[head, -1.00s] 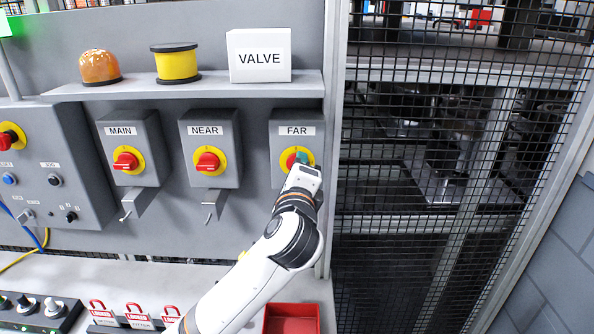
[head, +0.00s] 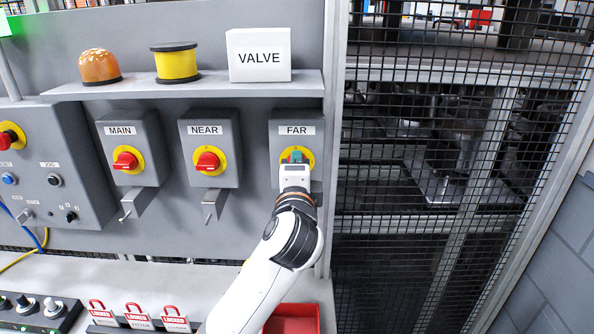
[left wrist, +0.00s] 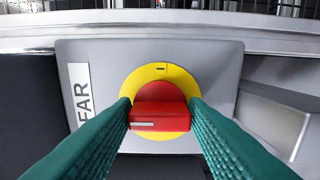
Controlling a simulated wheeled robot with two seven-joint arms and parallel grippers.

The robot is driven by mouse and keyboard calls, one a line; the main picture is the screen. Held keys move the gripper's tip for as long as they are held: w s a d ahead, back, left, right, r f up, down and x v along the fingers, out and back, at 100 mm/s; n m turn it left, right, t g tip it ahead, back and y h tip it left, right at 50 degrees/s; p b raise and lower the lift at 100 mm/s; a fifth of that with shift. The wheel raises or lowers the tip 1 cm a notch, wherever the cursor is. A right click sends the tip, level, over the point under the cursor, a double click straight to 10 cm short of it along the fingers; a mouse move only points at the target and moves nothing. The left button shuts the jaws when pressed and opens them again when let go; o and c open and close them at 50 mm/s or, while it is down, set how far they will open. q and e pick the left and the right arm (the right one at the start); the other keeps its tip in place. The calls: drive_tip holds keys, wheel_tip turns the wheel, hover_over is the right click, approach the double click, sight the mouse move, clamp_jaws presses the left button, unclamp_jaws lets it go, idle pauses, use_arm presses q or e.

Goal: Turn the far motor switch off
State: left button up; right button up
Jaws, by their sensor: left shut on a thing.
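The far motor switch, a grey box (head: 281,145) labelled FAR, is the right one of three on the panel. Its red handle (left wrist: 160,116) sits on a yellow disc (left wrist: 160,72) in the left wrist view. My left gripper (head: 295,158) is at this switch, with its teal fingers shut on the handle, one at each end. A white line marks the handle's left part in the left wrist view. In the head view my gripper hides most of the handle. My right gripper is not in view.
The NEAR switch (head: 207,161) and MAIN switch (head: 125,161) are to the left. A shelf above bears a VALVE box (head: 259,55). Red padlocks (head: 134,310) and a red tray (head: 291,318) are below. A mesh fence (head: 450,150) is on the right.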

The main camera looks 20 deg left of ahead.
use_arm(q)
drive_tip(key=shift+f, duration=0.1)
drive_tip(key=o, duration=0.9)
drive_tip(key=b+v, duration=0.3)
drive_tip(key=v, duration=0.9)
